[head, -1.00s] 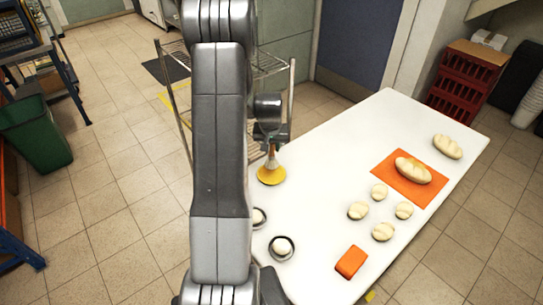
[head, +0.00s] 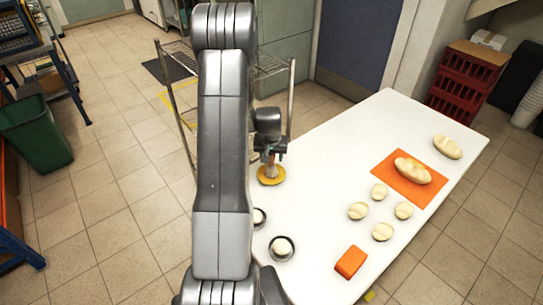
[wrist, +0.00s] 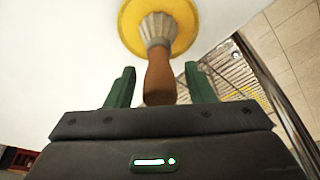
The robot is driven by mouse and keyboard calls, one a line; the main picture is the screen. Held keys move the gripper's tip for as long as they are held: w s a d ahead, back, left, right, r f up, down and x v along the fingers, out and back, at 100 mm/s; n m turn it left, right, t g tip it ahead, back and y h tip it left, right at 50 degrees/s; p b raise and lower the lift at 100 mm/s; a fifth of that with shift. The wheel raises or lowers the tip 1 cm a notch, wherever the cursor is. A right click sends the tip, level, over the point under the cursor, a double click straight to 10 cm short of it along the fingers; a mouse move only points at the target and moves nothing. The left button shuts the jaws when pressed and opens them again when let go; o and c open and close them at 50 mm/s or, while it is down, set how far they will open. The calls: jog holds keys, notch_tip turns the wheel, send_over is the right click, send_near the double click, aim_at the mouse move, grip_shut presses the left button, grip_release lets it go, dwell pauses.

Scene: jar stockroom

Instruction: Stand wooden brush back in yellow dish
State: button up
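The wooden brush (wrist: 160,72) has a brown handle and a pale ribbed head. In the wrist view its head is over the yellow dish (wrist: 182,40) and its handle points back toward my gripper (wrist: 160,88). My green fingers are spread on either side of the handle, with a gap showing on both sides. In the head view my gripper (head: 269,153) is above the brush (head: 271,171), which appears upright in the yellow dish (head: 271,181) near the far left edge of the white table. The contact between brush and dish is too small to make out.
The white table (head: 330,200) holds several pale dough pieces, an orange mat (head: 425,190) with a loaf, an orange block (head: 351,262) and dark round bowls (head: 282,248). A wire rack (head: 290,95) stands just behind the dish. The table's middle is clear.

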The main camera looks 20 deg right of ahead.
jog(key=shift+r, duration=0.15)
jog(key=b+v, duration=0.1)
jog(key=v, duration=1.1)
jog(key=shift+s, duration=0.15)
jog(key=shift+c, duration=0.4)
